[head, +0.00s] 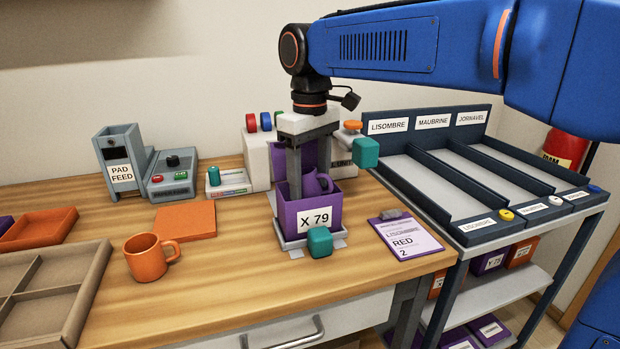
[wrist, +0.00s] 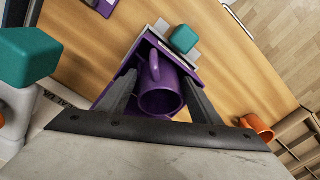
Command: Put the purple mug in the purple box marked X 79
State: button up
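The purple mug (head: 313,184) is inside the purple box marked X 79 (head: 297,217), its top showing above the front wall. In the wrist view, the mug (wrist: 160,92) has its mouth towards the camera and its handle towards the top of the picture. The box wall (wrist: 112,91) shows around it. My gripper (head: 309,188) reaches down into the box with one finger on each side of the mug. In the wrist view, the gripper (wrist: 160,76) looks open, with a narrow gap beside the mug. The mug's base is hidden.
The box stands on a grey plate with teal blocks (head: 320,242) close by. An orange mug (head: 151,257), an orange pad (head: 185,221) and a divided tray (head: 40,300) are to the left. A clipboard (head: 405,238) and a sloped rack (head: 480,180) are to the right.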

notch_tip(320, 180, up, 12)
jog(key=shift+r, duration=0.15)
dwell(0.7)
jog(key=s+d+f+m+t, duration=0.1)
jog(key=s+d+f+m, duration=0.1)
jog(key=s+d+f, duration=0.3)
jog(key=s+d+f+m+t, duration=0.1)
jog(key=d+f, duration=0.2)
jog(key=d, duration=0.4)
jog(key=s+d+f+m, duration=0.2)
jog(key=s+d+f, duration=0.15)
jog(key=d, duration=0.25)
jog(key=s+d+f+m+t, duration=0.1)
jog(key=s+d+f, duration=0.3)
jog(key=f, duration=0.5)
jog(key=s+d+f+m+t, duration=0.1)
jog(key=s+d+f+m, duration=0.2)
jog(key=s+f, duration=0.4)
notch_tip(320, 180, down, 2)
jog(key=shift+d+f+t, duration=0.15)
jog(key=shift+d+t, duration=0.25)
jog(key=shift+d, duration=0.45)
